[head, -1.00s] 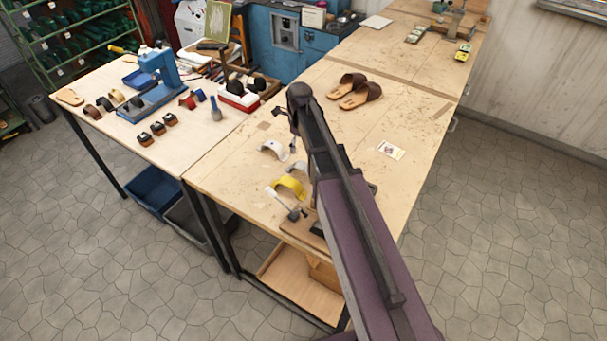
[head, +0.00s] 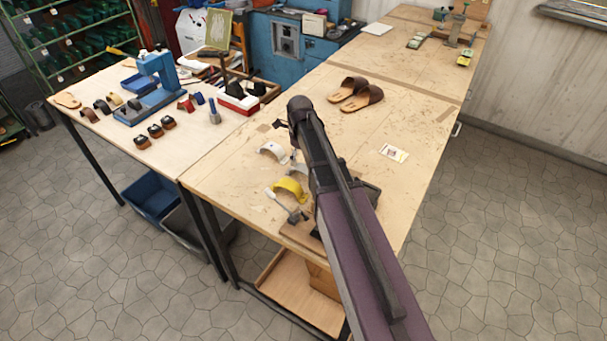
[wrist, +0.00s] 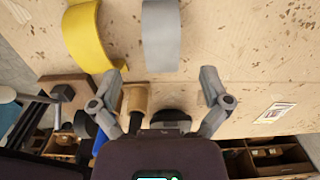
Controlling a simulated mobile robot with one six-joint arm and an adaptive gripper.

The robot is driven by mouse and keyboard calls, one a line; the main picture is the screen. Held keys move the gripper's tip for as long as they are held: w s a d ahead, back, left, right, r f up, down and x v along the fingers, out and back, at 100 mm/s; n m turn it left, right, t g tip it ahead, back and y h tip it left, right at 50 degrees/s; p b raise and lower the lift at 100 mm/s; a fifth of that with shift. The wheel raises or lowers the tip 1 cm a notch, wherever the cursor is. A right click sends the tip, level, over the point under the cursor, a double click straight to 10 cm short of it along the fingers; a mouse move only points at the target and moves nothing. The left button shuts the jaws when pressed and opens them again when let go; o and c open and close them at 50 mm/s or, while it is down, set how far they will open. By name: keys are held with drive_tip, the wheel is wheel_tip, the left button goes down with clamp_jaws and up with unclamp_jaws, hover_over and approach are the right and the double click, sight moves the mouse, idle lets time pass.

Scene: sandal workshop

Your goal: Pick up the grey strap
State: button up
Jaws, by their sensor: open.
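The grey strap (wrist: 160,38) is a curved band in the wrist view, running off the top edge. It lies on the wooden bench just right of the yellow strap (wrist: 86,38). My gripper (wrist: 163,75) is open and empty, with the grey strap ahead of the gap between its fingertips and not between the fingers. In the head view, the yellow strap (head: 290,190) shows on the bench left of my arm.
A printed card (wrist: 275,112) lies to the right, on clear bench. Brown sandals (head: 355,93) stand farther back. A side table (head: 180,165) with tools and a blue press (head: 158,75) stands at left.

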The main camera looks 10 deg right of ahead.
sight(301, 167)
drive_tip(key=shift+f, duration=0.1)
drive_tip(key=shift+w+f+b, duration=0.1)
drive_tip(key=shift+f+b, duration=2.4)
drive_tip(key=shift+b, duration=0.15)
drive_tip(key=c, duration=1)
drive_tip(key=shift+c, duration=0.2)
drive_tip(key=shift+r, duration=0.2)
wheel_tip(301, 167, up, 18)
drive_tip(key=p, duration=1.8)
drive_tip(key=shift+f, duration=0.2)
